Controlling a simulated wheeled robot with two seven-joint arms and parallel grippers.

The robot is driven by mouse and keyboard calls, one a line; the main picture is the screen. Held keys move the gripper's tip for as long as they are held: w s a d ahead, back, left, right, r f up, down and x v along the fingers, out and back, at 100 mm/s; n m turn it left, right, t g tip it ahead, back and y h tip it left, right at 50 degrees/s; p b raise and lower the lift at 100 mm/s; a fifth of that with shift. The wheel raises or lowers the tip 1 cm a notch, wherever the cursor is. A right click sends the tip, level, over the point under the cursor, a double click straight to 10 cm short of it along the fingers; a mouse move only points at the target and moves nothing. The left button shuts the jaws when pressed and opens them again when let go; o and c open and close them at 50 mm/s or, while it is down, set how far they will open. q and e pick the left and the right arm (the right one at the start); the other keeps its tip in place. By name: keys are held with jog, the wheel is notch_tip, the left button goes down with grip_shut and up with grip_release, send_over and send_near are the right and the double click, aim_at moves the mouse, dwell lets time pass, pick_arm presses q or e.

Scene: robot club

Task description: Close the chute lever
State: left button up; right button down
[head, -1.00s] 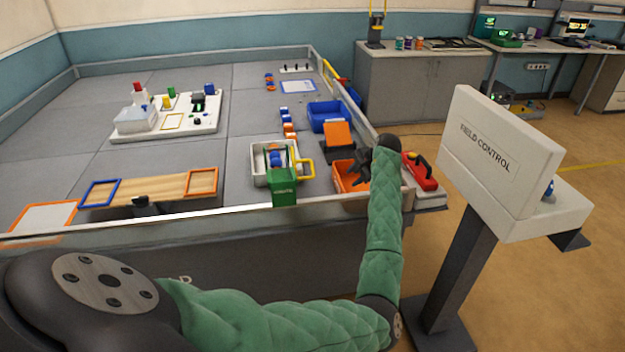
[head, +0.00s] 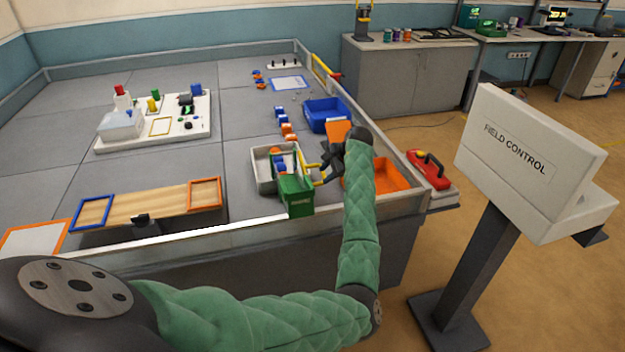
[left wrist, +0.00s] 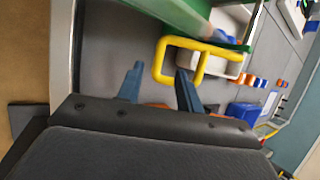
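The chute is a green box (head: 295,196) at the near edge of the field table, with a yellow loop-shaped lever (head: 309,167) on its right side. My left gripper (head: 322,170) is right beside this lever. In the left wrist view, the yellow lever (left wrist: 202,44) stands out from the green chute (left wrist: 180,14). The left gripper (left wrist: 159,76) is open there, with its two dark fingers apart and the near end of the loop between their tips. I cannot tell whether they touch it. My right gripper is not in view.
A grey-white bin (head: 262,178) with blue and orange pieces adjoins the chute. An orange tray (head: 388,178) lies under and right of my forearm, and a blue bin (head: 325,112) stands behind. The field control stand (head: 515,150) is at right. Grey tiles left of the bin are clear.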

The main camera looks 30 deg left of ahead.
aim_at(316, 183)
pick_arm(q)
jog(key=p+x, duration=0.1)
jog(key=x, duration=0.5)
jog(key=shift+f, duration=0.1)
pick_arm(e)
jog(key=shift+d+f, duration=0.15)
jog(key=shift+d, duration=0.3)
pick_arm(q)
grip_shut()
